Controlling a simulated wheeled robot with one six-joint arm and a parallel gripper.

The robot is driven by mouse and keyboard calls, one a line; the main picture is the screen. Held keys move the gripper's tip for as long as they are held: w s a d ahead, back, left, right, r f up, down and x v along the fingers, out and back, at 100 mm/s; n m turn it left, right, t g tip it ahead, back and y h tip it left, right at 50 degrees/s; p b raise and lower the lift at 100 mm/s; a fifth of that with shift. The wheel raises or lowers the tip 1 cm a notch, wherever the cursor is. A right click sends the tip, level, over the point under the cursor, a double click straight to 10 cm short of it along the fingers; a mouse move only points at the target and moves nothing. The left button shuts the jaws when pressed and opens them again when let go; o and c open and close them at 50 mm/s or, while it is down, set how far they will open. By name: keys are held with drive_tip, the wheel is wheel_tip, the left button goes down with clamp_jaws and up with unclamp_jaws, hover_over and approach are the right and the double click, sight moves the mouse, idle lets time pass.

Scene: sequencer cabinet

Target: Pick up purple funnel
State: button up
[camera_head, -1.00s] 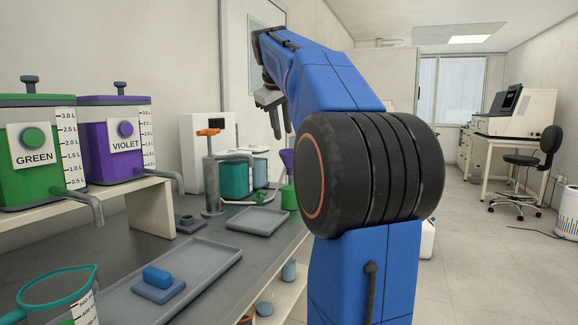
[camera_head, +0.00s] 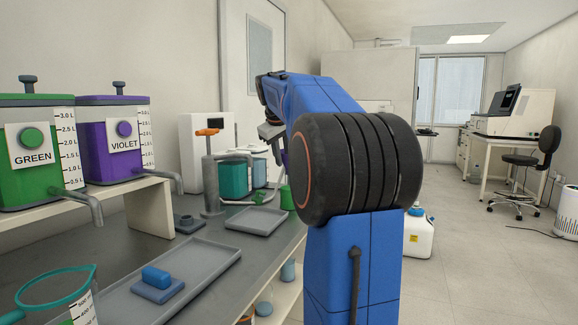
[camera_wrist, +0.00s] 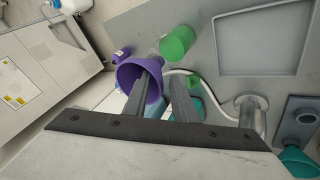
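The purple funnel (camera_wrist: 128,74) shows in the wrist view with its wide mouth facing the camera. In the head view my arm hides most or all of it. My gripper (camera_wrist: 166,72) has its two fingers apart. In the wrist view the left finger overlaps the funnel's mouth, and the right finger lies just outside its right rim. I cannot tell how deep the fingertips are or whether they touch the funnel. In the head view my gripper (camera_head: 271,132) points down above the far end of the bench.
Close to the funnel stands a green container (camera_wrist: 178,42), with a small green piece (camera_wrist: 187,83) nearby. A metal post (camera_wrist: 249,113) and a grey tray (camera_wrist: 262,40) lie to the right. The bench holds another tray (camera_head: 215,257) and green and violet dispensers (camera_head: 115,145).

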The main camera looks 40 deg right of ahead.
drive_tip(key=shift+x, duration=0.8)
clamp_jaws()
drive_tip(key=shift+r, duration=0.1)
